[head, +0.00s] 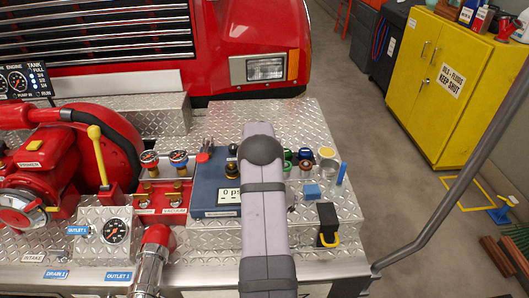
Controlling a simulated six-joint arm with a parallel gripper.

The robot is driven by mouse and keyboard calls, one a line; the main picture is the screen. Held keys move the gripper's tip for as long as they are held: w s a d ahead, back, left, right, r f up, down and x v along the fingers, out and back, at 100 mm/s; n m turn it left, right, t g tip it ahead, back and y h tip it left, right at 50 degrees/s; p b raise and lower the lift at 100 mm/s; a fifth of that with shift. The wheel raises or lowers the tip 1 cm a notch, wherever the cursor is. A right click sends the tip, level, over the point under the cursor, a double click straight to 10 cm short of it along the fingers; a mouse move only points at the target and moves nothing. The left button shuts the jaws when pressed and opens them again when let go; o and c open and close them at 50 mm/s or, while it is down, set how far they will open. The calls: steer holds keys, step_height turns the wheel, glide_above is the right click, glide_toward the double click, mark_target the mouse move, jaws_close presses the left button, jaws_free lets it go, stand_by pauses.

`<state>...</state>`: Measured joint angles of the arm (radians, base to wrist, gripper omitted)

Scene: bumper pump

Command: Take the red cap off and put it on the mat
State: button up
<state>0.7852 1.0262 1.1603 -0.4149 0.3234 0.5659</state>
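Several red parts show, and I cannot tell for sure which is the red cap. A red fitting (157,238) sits on top of the chrome outlet pipe (148,270) at the bumper's front. A red-rimmed round fitting (22,212) is on the pump at far left. No mat can be made out; my arm covers the middle of the deck. My gripper is not visible; only my grey arm shows, reaching up the centre.
A blue gauge box (210,185) stands just left of my arm. A yellow-handled lever (98,150) and an outlet gauge (116,231) are further left. A grey rail (445,195) slants past the deck's right side.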

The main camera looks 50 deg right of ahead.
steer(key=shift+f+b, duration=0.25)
steer(key=shift+b, duration=0.05)
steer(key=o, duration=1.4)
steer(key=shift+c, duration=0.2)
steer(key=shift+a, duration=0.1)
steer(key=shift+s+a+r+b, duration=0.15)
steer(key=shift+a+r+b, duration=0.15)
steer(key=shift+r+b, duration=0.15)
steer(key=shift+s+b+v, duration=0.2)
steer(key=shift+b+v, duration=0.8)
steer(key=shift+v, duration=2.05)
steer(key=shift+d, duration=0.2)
